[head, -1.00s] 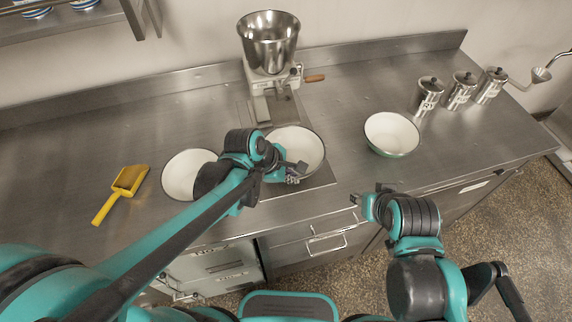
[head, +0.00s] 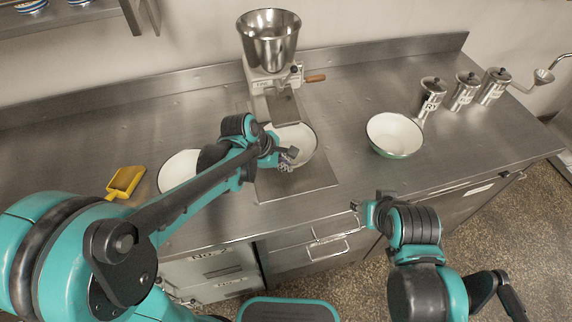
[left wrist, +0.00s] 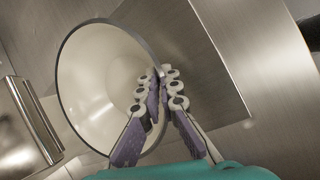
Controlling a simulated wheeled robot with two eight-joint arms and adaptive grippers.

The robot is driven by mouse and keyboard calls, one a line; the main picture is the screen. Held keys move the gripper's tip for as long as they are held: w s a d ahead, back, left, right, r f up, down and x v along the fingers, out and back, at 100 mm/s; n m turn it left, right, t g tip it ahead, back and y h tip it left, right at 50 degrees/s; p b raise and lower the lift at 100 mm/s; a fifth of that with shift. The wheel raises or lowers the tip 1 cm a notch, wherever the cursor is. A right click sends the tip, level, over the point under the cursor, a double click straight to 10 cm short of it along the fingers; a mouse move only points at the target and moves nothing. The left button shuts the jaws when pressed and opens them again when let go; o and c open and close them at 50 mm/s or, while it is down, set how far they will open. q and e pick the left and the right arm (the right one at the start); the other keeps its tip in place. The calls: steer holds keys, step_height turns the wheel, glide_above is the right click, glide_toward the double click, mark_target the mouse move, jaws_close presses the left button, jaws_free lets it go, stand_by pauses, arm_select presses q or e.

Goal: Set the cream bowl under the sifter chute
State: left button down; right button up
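The cream bowl (head: 303,143) with a dark rim stands on the steel plate in front of the sifter (head: 269,45). The sifter's chute (head: 284,108) covers part of the bowl's back edge in the head view. My left gripper (head: 287,158) is at the bowl's near side. In the left wrist view its fingers (left wrist: 163,100) are closed on the rim of the cream bowl (left wrist: 95,85), one inside and one outside. My right gripper (head: 368,203) hangs apart at the counter's front edge with nothing visible in it; its opening is unclear.
A white bowl (head: 176,172) stands at left, partly behind my left arm, beside a yellow scoop (head: 124,181). A green-sided bowl (head: 394,135) stands at right. Several lidded canisters (head: 465,91) are at back right. The counter between the right bowl and the plate is clear.

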arm_select(q)
steer(key=c, duration=2.2)
jaws_free()
steer(key=shift+f, duration=0.2)
steer(key=o, duration=0.5)
steer(key=shift+a+r, duration=0.1)
steer(key=shift+r, duration=0.45)
steer(key=p+v, duration=0.4)
steer(key=v, duration=0.6)
steer(key=s+a+m+t+y, duration=0.1)
steer(key=s+a+m, duration=0.2)
steer(key=s+m, duration=0.1)
steer(key=s+a+m+t+y, duration=0.1)
steer(key=s+a+m+y, duration=0.1)
steer(key=s+a+m, duration=0.2)
steer(key=s+a+m+t+y, duration=0.1)
steer(key=s+a+m, duration=0.3)
steer(key=m, duration=0.5)
steer(key=shift+s+a+r+t+y, duration=0.1)
steer(key=shift+s+r+t+y, duration=0.1)
steer(key=shift+s+t+y, duration=0.15)
